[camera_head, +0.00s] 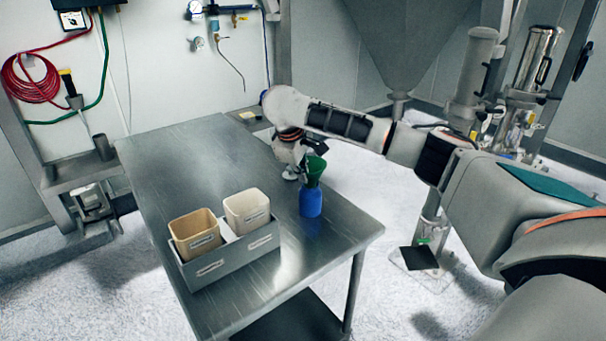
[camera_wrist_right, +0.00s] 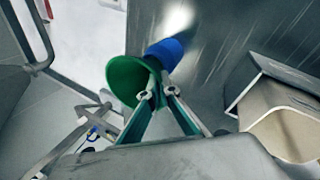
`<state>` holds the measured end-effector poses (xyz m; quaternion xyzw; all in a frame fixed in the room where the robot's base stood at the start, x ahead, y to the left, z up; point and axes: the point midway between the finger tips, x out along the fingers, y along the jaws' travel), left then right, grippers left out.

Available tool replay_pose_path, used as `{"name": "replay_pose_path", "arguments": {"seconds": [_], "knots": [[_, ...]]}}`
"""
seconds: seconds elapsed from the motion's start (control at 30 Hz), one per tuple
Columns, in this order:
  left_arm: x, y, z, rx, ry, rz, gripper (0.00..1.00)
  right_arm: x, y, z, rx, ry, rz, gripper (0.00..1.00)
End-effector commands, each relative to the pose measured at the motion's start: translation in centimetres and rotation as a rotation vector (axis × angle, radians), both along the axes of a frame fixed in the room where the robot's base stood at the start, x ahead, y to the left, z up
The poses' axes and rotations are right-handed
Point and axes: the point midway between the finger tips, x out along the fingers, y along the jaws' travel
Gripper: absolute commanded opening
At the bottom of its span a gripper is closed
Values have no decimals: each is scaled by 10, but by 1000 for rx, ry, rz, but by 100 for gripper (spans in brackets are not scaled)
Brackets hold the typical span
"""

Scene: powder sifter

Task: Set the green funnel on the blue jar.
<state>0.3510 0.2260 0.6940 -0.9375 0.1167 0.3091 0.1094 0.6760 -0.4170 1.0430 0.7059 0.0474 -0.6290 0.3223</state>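The green funnel (camera_head: 315,166) stands roughly upright with its wide mouth up, right above the blue jar (camera_head: 311,203). The jar stands upright near the table's right edge. My right gripper (camera_head: 303,168) comes in from behind the funnel. In the right wrist view, its fingertips (camera_wrist_right: 160,82) close together at the narrow part of the funnel (camera_wrist_right: 122,80), and the blue jar (camera_wrist_right: 166,52) is just beyond. The fingers partly hide the funnel's stem, so I cannot tell whether it sits in the jar's mouth. My left gripper is not in view.
A grey tray (camera_head: 232,262) with a tan bin (camera_head: 196,236) and a cream bin (camera_head: 247,211) stands left of the jar on the metal table (camera_head: 190,160). The table's far part is clear. A steel hopper (camera_head: 400,45) hangs behind.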

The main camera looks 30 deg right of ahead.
Motion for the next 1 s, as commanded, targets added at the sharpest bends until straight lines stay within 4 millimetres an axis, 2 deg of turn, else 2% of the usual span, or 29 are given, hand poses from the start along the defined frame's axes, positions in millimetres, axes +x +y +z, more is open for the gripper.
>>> {"name": "replay_pose_path", "arguments": {"seconds": [0.4, 1.0], "knots": [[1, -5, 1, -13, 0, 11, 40, 0, 0, 1, 0, 0, 0, 11], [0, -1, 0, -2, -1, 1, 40, -8, 15, 40, 0, -1, 0, 11]]}}
